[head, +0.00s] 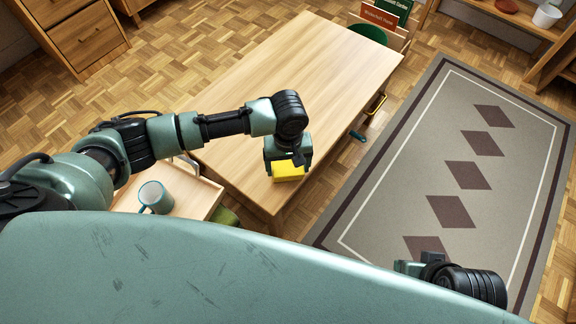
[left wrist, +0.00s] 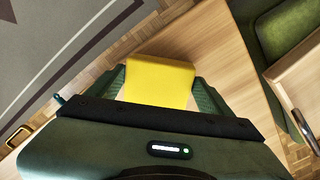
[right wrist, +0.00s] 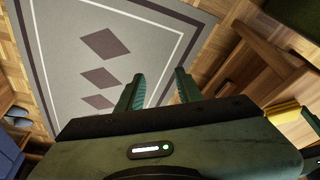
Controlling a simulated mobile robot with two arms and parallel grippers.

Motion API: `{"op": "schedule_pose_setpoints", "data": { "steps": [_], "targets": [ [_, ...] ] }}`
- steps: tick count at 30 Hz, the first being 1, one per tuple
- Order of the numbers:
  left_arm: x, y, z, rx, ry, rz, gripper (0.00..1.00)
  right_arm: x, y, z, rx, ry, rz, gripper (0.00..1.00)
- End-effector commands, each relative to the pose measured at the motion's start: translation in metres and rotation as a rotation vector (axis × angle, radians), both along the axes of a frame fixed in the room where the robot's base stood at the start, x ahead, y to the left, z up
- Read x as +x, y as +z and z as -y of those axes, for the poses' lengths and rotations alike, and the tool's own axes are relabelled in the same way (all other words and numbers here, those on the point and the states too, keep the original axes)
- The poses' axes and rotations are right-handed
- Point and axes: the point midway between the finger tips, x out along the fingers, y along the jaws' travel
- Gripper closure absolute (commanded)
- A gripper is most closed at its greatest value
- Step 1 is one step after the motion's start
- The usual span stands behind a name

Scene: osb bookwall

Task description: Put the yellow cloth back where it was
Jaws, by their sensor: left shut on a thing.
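The yellow cloth (head: 288,171) is held by my left gripper (head: 288,160) over the near end of the wooden table (head: 300,75). In the left wrist view the cloth (left wrist: 160,82) is a folded yellow block between both fingers. I cannot tell whether its underside touches the table.
A patterned rug (head: 400,185) covers the floor at right. Most of the tabletop is clear.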

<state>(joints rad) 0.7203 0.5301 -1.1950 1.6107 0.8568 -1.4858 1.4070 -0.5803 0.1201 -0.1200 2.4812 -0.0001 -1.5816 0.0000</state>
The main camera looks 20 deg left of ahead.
Motion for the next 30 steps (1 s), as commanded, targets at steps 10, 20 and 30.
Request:
{"op": "schedule_pose_setpoints", "data": {
  "steps": [10,20,30],
  "targets": [
    [0.0,-0.001,0.0,-0.001,0.0,0.0,0.0,0.0,0.001,0.0,0.0,0.0,0.0,0.64],
    [0.0,0.009,0.0,-0.001,0.0,0.002,0.0,0.0,0.004,0.0,0.0,0.0,-0.002,0.64],
    [0.001,0.066,0.001,-0.003,0.0,0.001,0.0,0.013,-0.037,-0.003,0.0,0.003,-0.027,0.64]
  ]
}}
